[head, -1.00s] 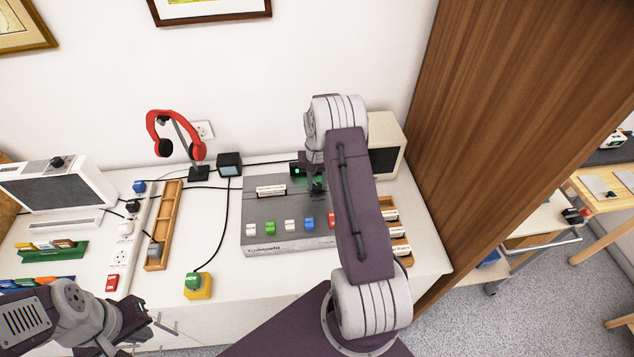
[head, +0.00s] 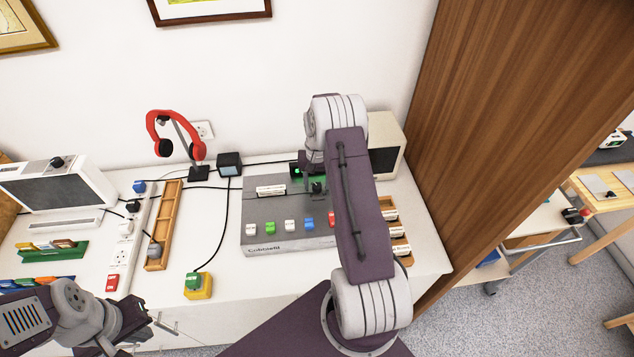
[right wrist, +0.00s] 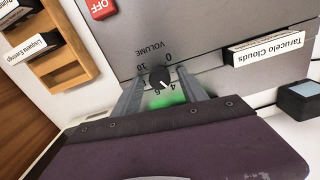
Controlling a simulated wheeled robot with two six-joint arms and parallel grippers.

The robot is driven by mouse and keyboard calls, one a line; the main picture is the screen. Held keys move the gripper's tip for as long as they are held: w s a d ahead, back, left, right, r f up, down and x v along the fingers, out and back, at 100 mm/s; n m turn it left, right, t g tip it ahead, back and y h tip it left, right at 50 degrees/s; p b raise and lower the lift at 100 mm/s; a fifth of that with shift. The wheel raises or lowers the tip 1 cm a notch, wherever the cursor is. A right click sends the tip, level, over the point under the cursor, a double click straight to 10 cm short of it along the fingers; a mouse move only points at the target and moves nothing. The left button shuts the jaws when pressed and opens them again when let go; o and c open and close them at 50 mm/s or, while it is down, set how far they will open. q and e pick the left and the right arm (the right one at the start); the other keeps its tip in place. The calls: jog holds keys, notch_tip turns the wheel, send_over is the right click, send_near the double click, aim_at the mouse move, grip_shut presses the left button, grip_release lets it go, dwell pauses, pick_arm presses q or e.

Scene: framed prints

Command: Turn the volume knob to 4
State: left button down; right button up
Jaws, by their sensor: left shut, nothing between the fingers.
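The black volume knob (right wrist: 159,77) sits on the grey panel of the console (right wrist: 205,25), with printed numbers around it. Its white mark points down-right in the right wrist view, toward the 4. My right gripper (right wrist: 160,80) has one finger on each side of the knob, with visible gaps, so it looks open around it. In the head view the right gripper (head: 316,187) is over the back of the console (head: 255,212), and my arm hides part of it. My left gripper (head: 145,322) is shut and empty at the lower left.
The console has a row of coloured switches and a cassette label (head: 271,191). A wooden rack (head: 403,246) stands right of it, a speaker (head: 387,150) behind. A red headphone stand (head: 190,145), power strip (head: 125,250) and yellow-based button box (head: 198,287) stand to the left.

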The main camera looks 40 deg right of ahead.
aim_at(317, 185)
notch_tip(317, 185, up, 9)
jog(key=shift+b, duration=0.4)
dwell(0.4)
